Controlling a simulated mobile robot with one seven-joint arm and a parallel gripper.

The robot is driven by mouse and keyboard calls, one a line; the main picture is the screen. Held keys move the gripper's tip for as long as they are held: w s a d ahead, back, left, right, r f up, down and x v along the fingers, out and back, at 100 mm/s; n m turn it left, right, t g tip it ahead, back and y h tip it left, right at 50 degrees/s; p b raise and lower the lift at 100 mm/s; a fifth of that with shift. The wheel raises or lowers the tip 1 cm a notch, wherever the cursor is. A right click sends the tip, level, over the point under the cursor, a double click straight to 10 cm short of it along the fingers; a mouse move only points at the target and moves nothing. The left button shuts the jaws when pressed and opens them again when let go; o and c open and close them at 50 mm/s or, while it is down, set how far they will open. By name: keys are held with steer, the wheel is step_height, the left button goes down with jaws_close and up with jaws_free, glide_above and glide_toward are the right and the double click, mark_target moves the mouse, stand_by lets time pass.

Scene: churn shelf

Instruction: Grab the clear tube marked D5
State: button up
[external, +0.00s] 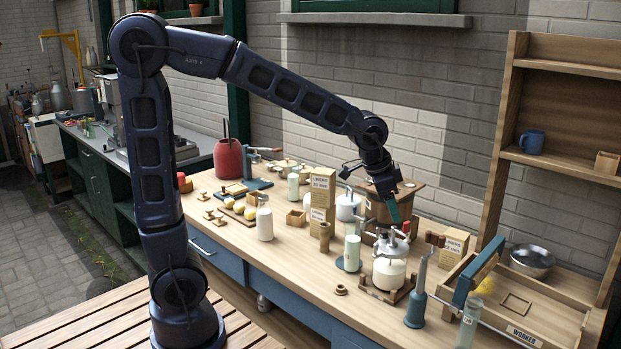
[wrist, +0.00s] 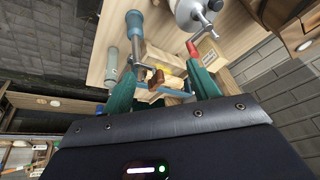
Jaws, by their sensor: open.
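Clear, pale-green tubes stand on the bench in the external view: one at the front right edge (external: 467,326), one on a blue round base (external: 352,252), and one farther back (external: 293,187). No D5 mark is legible, so I cannot tell which is D5. In the wrist view a clear tube (wrist: 111,68) lies left of my gripper, outside the fingers. My gripper (external: 393,215) is above the bench near the white jar (external: 389,272), with green fingers. In the wrist view my gripper (wrist: 163,88) is open, with nothing held.
A metal bowl (external: 532,261) sits behind. Boxes and bottles crowd the bench; its front left strip is clearer.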

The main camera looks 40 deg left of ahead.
steer(key=d+f+m, duration=0.2)
steer(key=d+f, duration=0.2)
steer(key=d, duration=0.8)
steer(key=m+g+h, duration=0.2)
glide_toward(478, 319)
steer(key=x, duration=0.5)
steer(key=w+x, duration=0.1)
steer(key=x, duration=0.2)
steer(key=shift+a+f, duration=0.1)
steer(key=shift+a, duration=0.2)
steer(key=shift+c, duration=0.4)
